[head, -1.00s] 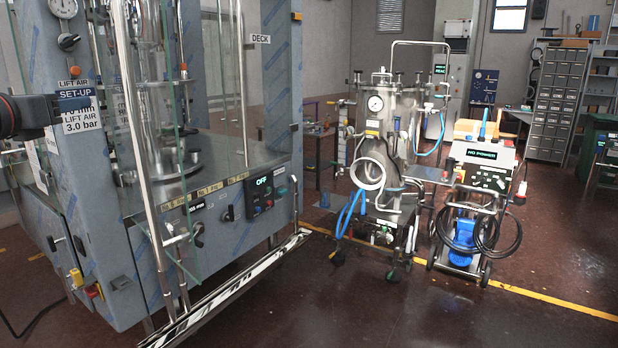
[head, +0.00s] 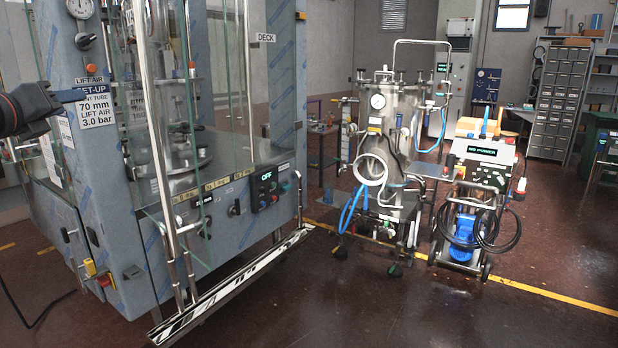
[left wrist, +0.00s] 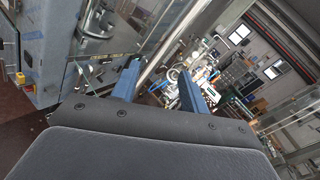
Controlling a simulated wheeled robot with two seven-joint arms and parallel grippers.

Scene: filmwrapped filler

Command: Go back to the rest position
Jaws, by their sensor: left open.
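My left gripper shows at the left edge of the head view (head: 60,98), with its dark wrist coming in from the left. In the left wrist view its two blue fingers (left wrist: 158,88) stand apart with nothing between them. In the head view the gripper is in front of the filler machine's grey corner column (head: 108,170), near the set-up label (head: 95,108). Whether it touches the machine I cannot tell. My right gripper is not in either view.
The filler cabinet (head: 150,270), with glass doors and a control panel reading OFF (head: 266,188), fills the left. A steel filter vessel on wheels (head: 385,150) and a cart marked NO POWER (head: 482,165) stand at centre right. Dark floor (head: 440,325) is clear in front.

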